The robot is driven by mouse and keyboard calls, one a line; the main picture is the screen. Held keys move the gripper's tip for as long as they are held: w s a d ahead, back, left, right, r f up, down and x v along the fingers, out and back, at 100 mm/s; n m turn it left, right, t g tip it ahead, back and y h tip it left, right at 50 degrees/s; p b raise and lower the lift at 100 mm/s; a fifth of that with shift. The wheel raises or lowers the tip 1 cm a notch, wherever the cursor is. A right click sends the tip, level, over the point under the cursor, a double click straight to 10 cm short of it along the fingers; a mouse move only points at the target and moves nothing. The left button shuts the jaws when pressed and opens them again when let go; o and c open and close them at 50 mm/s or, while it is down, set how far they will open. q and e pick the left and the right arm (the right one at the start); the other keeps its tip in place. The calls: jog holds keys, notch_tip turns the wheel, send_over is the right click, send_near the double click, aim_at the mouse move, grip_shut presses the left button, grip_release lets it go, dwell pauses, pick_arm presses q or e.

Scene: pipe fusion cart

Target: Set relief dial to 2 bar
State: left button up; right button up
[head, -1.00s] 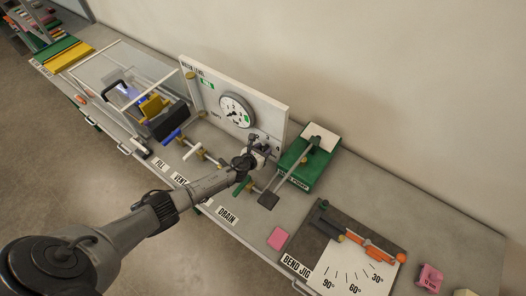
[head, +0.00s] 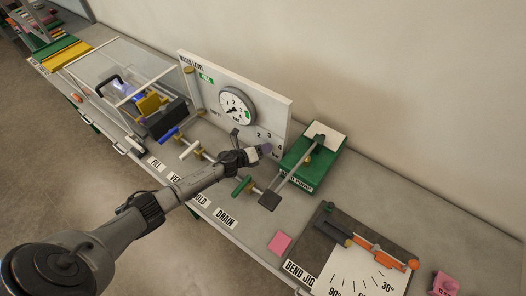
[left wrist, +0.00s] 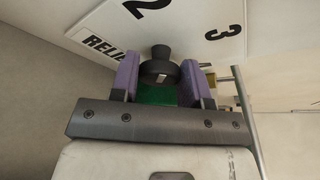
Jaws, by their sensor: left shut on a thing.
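The relief dial (left wrist: 160,68) is a dark round knob on the white panel (left wrist: 190,28), with a small pale mark on its near face. In the left wrist view the printed 2 and 3 and part of the RELIEF label show around it. My left gripper (left wrist: 166,84) has its purple fingers on either side of the knob and is shut on it. In the head view my left gripper (head: 264,150) is at the lower right of the panel and hides the dial. Which number the dial points at cannot be told. My right gripper is not in view.
A round gauge (head: 236,106) is on the panel above left. Valves with coloured handles (head: 190,150) stand in a row in front. A green pump (head: 312,160) with a lever is close on the right. The bend jig (head: 350,255) lies further right.

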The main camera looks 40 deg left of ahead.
pick_arm(q)
jog(key=shift+f+n+b, duration=0.1)
jog(key=shift+n+b, duration=0.2)
dwell(0.4)
jog(key=o, duration=0.9)
